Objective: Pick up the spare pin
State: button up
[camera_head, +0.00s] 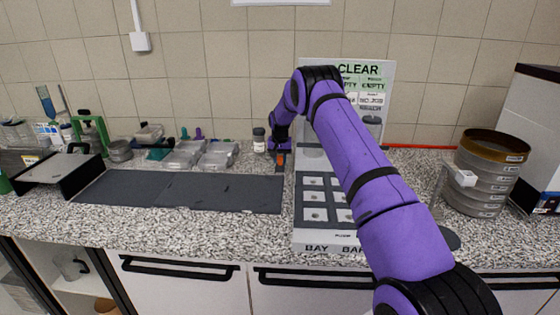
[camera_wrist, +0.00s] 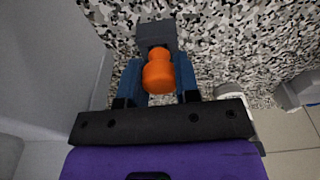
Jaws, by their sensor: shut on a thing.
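The orange pin (camera_wrist: 158,72) shows in the wrist view between the two blue fingers of my gripper (camera_wrist: 161,62), with its rounded knob towards the camera. My gripper is shut on it. A dark grey block (camera_wrist: 156,33) sits right behind the pin on the speckled counter; I cannot tell whether the pin's lower part is still in it. In the head view, a small bit of orange (camera_head: 281,158) shows at my gripper (camera_head: 280,155), just left of the white bay board.
The white bay board (camera_head: 299,225) stands close on the right. A dark mat (camera_head: 180,190) lies left, with clear trays (camera_head: 217,158) behind it. A small dark-capped jar (camera_head: 259,141) is just left of my gripper. A sieve stack (camera_head: 480,185) stands far right.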

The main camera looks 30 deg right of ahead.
aim_at(280, 156)
notch_tip(280, 156, up, 3)
jog(key=shift+f, duration=0.1)
jog(key=shift+s+a+r, duration=0.15)
jog(key=shift+s+r, duration=0.05)
jog(key=s+a, duration=0.2)
jog(key=s, duration=0.2)
jog(key=s+a+r, duration=0.1)
jog(key=s+a, duration=0.2)
jog(key=s, duration=0.1)
jog(key=s+a, duration=0.3)
jog(key=s, duration=0.2)
jog(key=shift+a+r, duration=0.15)
jog(key=shift+r, duration=2.3)
